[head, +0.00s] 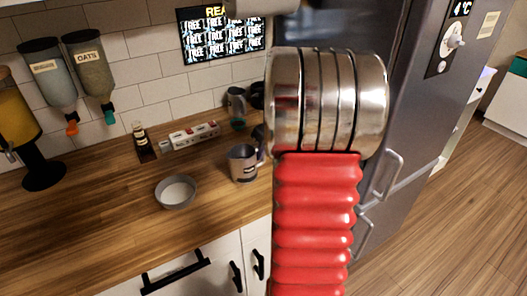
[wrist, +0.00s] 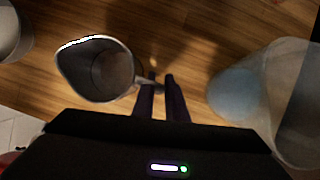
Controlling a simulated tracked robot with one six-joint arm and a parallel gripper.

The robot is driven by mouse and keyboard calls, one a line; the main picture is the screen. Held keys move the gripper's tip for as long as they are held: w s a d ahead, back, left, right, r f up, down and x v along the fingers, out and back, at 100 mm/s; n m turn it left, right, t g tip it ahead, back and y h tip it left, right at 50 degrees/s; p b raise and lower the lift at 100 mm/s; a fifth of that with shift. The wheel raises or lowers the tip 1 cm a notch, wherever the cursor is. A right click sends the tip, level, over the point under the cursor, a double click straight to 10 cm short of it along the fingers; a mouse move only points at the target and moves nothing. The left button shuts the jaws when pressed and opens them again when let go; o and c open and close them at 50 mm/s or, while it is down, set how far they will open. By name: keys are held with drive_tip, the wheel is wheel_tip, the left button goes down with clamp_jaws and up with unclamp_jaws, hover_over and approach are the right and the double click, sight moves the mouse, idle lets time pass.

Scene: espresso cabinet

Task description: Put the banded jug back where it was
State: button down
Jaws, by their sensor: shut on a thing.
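A grey metal jug (head: 243,166) with a dark mark on its side is over the wooden counter, right of the bowl. In the wrist view the same jug (wrist: 95,70) is upright, open at the top and looks empty, left of the fingers. My gripper (wrist: 160,80) is shut on its handle side; the dark fingertips meet a small part there. In the head view my arm hides most of the gripper. I cannot tell whether the jug's base touches the counter. A second grey jug (head: 236,103) stands farther back near the wall.
A grey bowl (head: 176,191) stands left of the jug. A translucent vessel (wrist: 290,95) is close right of my fingers. The fridge (head: 405,110) is at right. The front left counter is clear.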

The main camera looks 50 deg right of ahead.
drive_tip(key=c, duration=1.8)
unclamp_jaws()
drive_tip(key=shift+o, duration=0.2)
drive_tip(key=v, duration=1.2)
